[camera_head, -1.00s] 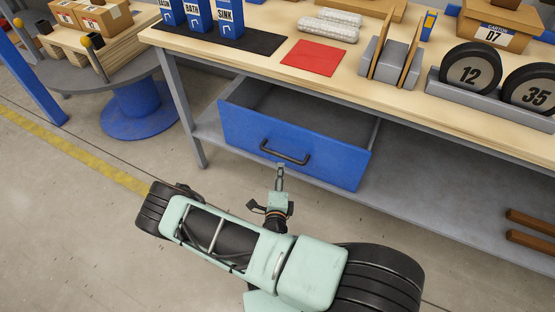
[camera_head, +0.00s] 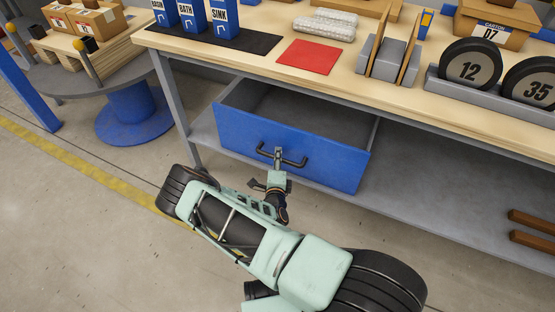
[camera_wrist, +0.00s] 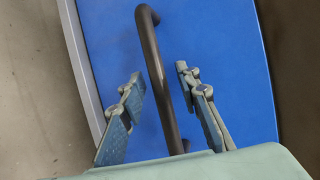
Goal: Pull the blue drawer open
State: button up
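The blue drawer (camera_head: 325,162) stands pulled out from under the workbench, and its grey inside shows from above. Its dark bar handle (camera_head: 295,162) is on the front panel. In the wrist view the handle (camera_wrist: 153,65) runs between the two fingers of my gripper (camera_wrist: 162,75), across the blue front (camera_wrist: 235,75). There is a visible gap on each side, so the fingers are open around the handle and not closed on it. In the head view my gripper (camera_head: 278,153) is at the middle of the handle and partly covers it.
The workbench top (camera_head: 225,57) carries a red mat (camera_head: 309,57), blue boxes (camera_head: 224,20) and round weights (camera_head: 470,66). A grey lower shelf (camera_head: 420,210) lies beneath. A round blue-based table (camera_head: 133,117) stands at left. Floor in front is mostly clear.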

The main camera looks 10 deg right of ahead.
jog(key=shift+c, duration=0.4)
grip_shut()
jog(key=shift+s+a, duration=0.1)
jog(key=shift+a, duration=0.05)
